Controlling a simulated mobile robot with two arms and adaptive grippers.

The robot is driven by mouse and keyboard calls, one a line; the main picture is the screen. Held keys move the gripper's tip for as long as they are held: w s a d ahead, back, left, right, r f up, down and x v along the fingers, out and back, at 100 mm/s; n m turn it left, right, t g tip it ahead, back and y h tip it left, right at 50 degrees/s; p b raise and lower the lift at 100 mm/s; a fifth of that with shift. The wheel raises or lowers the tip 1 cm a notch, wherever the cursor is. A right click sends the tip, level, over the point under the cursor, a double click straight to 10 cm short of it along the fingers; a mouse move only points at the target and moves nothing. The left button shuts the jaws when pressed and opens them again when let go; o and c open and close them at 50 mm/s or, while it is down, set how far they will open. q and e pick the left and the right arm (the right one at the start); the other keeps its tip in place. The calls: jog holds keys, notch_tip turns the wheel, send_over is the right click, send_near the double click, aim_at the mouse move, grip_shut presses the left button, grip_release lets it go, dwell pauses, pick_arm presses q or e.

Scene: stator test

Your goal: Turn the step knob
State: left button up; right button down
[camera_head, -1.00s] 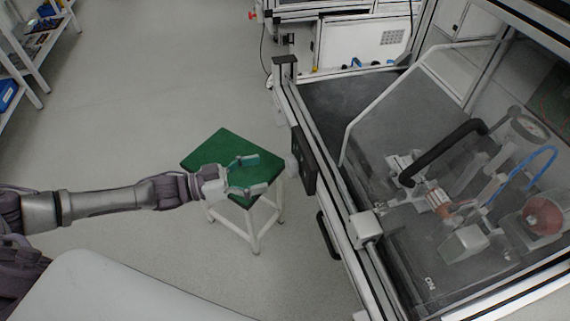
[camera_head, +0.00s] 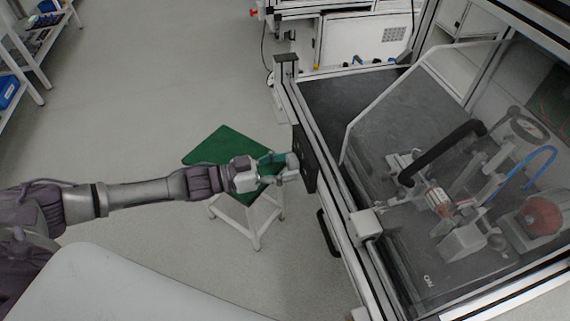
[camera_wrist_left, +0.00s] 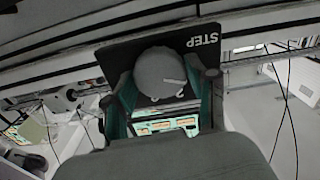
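The step knob (camera_wrist_left: 160,75) is a round grey knob with a light pointer mark. It sits on a dark panel (camera_wrist_left: 117,62) lettered STEP. In the head view the knob (camera_head: 292,160) is partly covered by my fingers, on the panel (camera_head: 305,160) at the side of the machine. My left gripper (camera_head: 280,166) is at the knob with its green-padded fingers on either side of it. In the left wrist view the left gripper (camera_wrist_left: 166,82) straddles the knob, with a small gap showing at the right finger. Contact at the left finger is unclear. My right gripper is not in view.
A green-topped stool (camera_head: 213,148) stands below my left arm. The machine's frame and clear cover (camera_head: 400,120) fill the right side. A dark handle (camera_head: 328,234) sticks out below the panel. The floor at the left is open, with shelves (camera_head: 35,45) at the far left.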

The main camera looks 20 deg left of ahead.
pick_arm(q)
jog(key=c, duration=0.4)
jog(key=m, duration=0.8)
jog(key=shift+b, duration=0.3)
jog(key=shift+m, duration=0.5)
jog(key=o, duration=1.2)
